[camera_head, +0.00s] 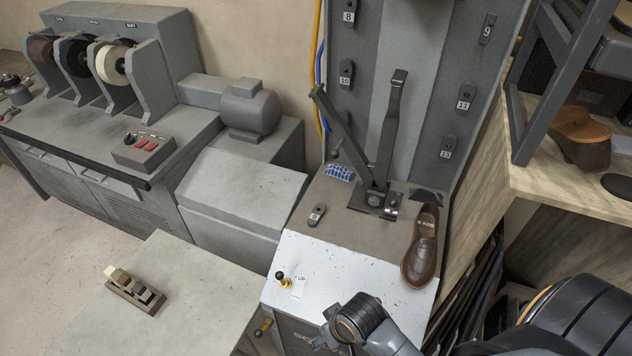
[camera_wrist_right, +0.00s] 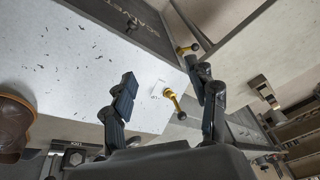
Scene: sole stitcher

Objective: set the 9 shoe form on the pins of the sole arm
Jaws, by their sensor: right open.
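The 9 shoe form (camera_head: 487,28), a small dark piece with a 9 tag, hangs at the upper right of the grey upright panel. The sole arm (camera_head: 385,135) is the dark metal arm standing on the machine's bed. Its pins are too small to make out. My right gripper (camera_wrist_right: 166,78) is open and empty over the pale front panel, far from the 9 form. My left gripper is not in view.
Other numbered forms hang on the panel, including 8 (camera_head: 349,14), 10 (camera_head: 346,72) and 11 (camera_head: 464,95). Another form (camera_head: 316,214) lies on the bed. A brown shoe (camera_head: 424,250) lies right of the arm. A gold lever (camera_head: 285,283) stands by the UP label.

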